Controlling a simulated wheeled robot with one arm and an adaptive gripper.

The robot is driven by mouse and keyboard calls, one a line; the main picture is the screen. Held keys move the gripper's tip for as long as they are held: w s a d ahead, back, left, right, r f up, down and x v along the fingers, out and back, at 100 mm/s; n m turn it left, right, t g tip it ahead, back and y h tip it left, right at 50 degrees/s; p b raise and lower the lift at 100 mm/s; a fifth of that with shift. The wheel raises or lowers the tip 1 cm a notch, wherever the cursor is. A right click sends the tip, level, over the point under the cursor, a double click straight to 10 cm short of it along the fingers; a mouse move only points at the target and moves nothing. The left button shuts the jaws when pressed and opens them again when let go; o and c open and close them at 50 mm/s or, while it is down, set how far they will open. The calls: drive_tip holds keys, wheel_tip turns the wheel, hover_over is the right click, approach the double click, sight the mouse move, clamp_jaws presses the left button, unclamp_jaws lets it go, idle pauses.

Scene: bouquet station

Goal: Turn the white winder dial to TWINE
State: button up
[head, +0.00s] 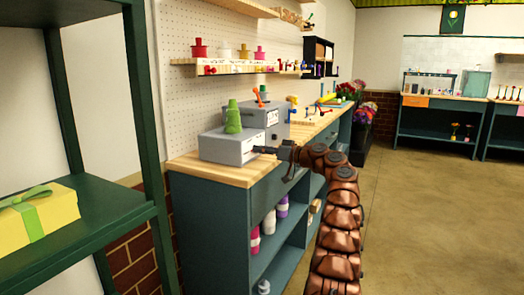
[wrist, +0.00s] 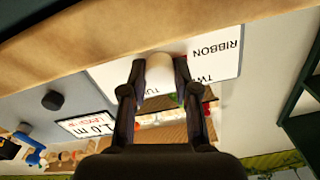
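The white winder dial (wrist: 160,72) is on a face with a white label (wrist: 213,62), seen upside down in the wrist view. The label reads RIBBON, with parts of words starting TW and TU beside the dial. My gripper (wrist: 160,82) has one finger on each side of the dial, with no clear gap. I cannot see a pointer on the dial. In the head view my gripper (head: 259,150) reaches the front of a grey box (head: 222,151) on the wooden counter; the dial is hidden there.
A green cone spool (head: 233,117) stands on the grey box. A second grey box (head: 268,118) stands behind it. A dark round knob (wrist: 53,100) and a 1.0 m label (wrist: 88,127) show in the wrist view. A green shelf (head: 90,215) stands at left; floor at right is clear.

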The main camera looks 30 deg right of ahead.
clamp_jaws()
drive_tip(key=m+p, duration=0.1)
drive_tip(key=m, duration=0.1)
drive_tip(key=m+p, duration=0.3)
drive_tip(key=shift+r+m+p, duration=0.25)
drive_tip(key=shift+m+p, duration=0.1)
drive_tip(key=shift+m, duration=0.05)
drive_tip(key=m+p, duration=0.4)
drive_tip(key=shift+f, duration=0.1)
drive_tip(key=shift+f+m+p, duration=0.15)
drive_tip(key=shift+m+p, duration=0.7)
drive_tip(key=shift+m, duration=0.05)
drive_tip(key=shift+f, duration=0.1)
drive_tip(key=o, duration=0.6)
unclamp_jaws()
